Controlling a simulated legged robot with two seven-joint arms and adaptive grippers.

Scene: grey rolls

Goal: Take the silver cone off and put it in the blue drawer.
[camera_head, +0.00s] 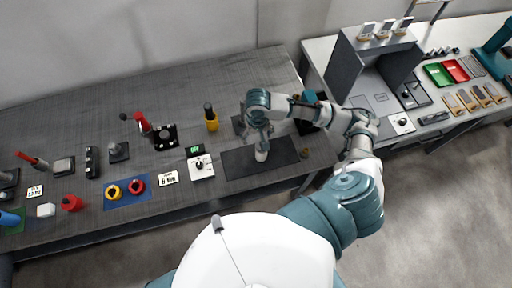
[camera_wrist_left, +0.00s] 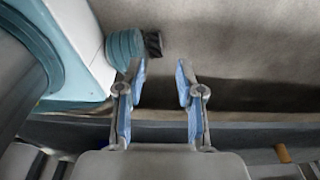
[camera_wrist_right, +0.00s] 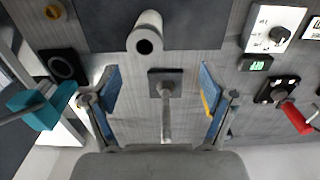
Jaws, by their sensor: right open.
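A pale silver, round piece with a dark hole in its end stands at the edge of the dark mat in the right wrist view (camera_wrist_right: 148,25); it also shows in the head view (camera_head: 261,153). It looks like the silver cone, but I cannot be sure. My right gripper (camera_wrist_right: 160,82) is open and empty above the table. Its fingers stand either side of a grey post on a square base (camera_wrist_right: 165,90), with no contact visible. My left gripper (camera_wrist_left: 160,92) is open and empty, and is not seen in the head view. I cannot make out a blue drawer.
The dark mat (camera_head: 240,163) lies near the table's front edge. A white box with a knob (camera_head: 200,167) and a yellow-and-black piece (camera_head: 211,121) stand to the left. A second bench (camera_head: 400,122) with green and red trays is at the right.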

